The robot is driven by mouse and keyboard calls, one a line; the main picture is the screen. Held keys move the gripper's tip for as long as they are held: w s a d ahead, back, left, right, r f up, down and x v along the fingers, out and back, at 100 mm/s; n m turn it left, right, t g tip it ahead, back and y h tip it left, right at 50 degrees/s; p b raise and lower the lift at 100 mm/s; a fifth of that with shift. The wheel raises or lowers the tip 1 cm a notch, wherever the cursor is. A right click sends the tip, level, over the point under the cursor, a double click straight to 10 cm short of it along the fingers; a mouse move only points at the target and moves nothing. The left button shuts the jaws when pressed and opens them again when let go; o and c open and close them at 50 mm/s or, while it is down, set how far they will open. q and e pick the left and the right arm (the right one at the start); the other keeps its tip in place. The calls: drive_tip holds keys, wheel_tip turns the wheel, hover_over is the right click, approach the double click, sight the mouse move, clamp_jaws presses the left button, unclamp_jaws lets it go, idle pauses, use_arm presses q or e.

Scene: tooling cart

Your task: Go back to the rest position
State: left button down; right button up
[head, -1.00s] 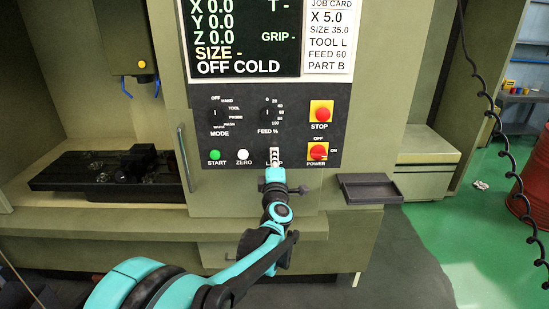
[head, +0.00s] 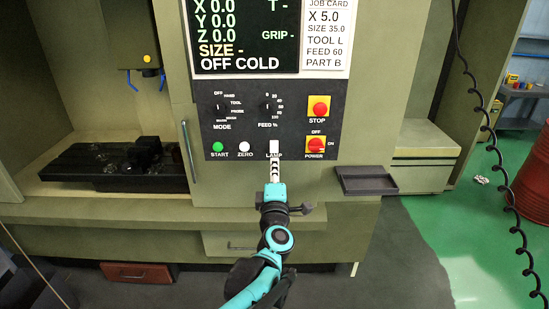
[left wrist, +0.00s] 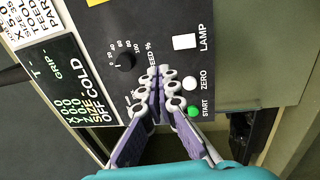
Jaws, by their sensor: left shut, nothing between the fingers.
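My left arm reaches up from the bottom of the head view, and its teal left gripper (head: 274,168) is in front of the machine's control panel (head: 220,90). Its fingers are shut and empty, just below the white lamp switch (head: 274,147). In the left wrist view the closed fingertips (left wrist: 160,72) point at the panel, with the lamp switch (left wrist: 184,41) off to one side and apart in the picture. The distance to the panel is hard to tell. My right gripper is not in view.
The panel carries a green start button (head: 218,147), a white zero button (head: 245,146), a red stop button (head: 319,107) and a power knob (head: 316,145). A dark tray (head: 366,180) juts out at the right. A red drum (head: 532,185) stands further right. The green floor between is mostly clear.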

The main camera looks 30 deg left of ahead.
use_arm(q)
drive_tip(key=shift+s+d, duration=0.1)
drive_tip(key=shift+s, duration=0.2)
idle(0.4)
